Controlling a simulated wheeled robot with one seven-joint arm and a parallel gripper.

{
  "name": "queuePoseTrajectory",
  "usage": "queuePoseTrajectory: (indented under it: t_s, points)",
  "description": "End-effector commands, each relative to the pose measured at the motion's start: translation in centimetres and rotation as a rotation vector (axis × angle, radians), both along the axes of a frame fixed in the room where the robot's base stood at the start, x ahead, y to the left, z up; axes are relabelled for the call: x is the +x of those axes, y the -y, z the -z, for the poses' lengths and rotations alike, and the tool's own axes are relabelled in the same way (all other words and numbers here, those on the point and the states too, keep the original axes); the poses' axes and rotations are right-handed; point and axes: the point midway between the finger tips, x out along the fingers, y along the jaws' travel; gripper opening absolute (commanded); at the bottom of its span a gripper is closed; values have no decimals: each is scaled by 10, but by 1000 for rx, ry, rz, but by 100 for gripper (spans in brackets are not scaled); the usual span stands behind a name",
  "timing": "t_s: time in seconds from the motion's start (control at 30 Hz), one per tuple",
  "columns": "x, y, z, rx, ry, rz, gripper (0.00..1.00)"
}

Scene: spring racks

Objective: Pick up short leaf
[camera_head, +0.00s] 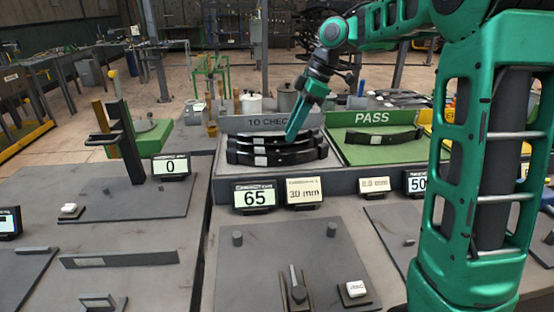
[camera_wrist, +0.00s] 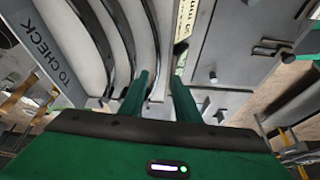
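Several dark curved leaves (camera_head: 277,157) lie one behind another in the grey TO CHECK tray (camera_head: 222,172), with pale labels at their middles. They look alike in length, so I cannot tell which is the short one. My gripper (camera_head: 292,137) points down over them, near their middle. In the wrist view its two green fingers (camera_wrist: 163,98) are apart, with the end of a dark leaf (camera_wrist: 153,45) showing near the gap. More leaves (camera_wrist: 88,35) curve away to the left. I cannot tell whether a finger touches one.
A green PASS tray (camera_head: 365,156) on the right holds one dark leaf (camera_head: 383,137). Displays reading 65 (camera_head: 255,197) and 30 mm (camera_head: 304,192) stand before the TO CHECK tray. A grey plate with pegs (camera_head: 285,250) is in front. A dark post fixture (camera_head: 131,150) stands left.

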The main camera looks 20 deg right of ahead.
Motion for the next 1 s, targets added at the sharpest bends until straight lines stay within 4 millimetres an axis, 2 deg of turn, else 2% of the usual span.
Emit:
queuePoseTrajectory:
  t_s: [0.13, 0.47, 0.73, 1.0]
  points:
    - [2, -9, 19, 1, -3, -1, 29]
    - [6, -14, 38, -1, -2, 1, 29]
    - [12, -24, 72, -1, -4, 1, 29]
    - [13, -26, 77, -1, -1, 3, 29]
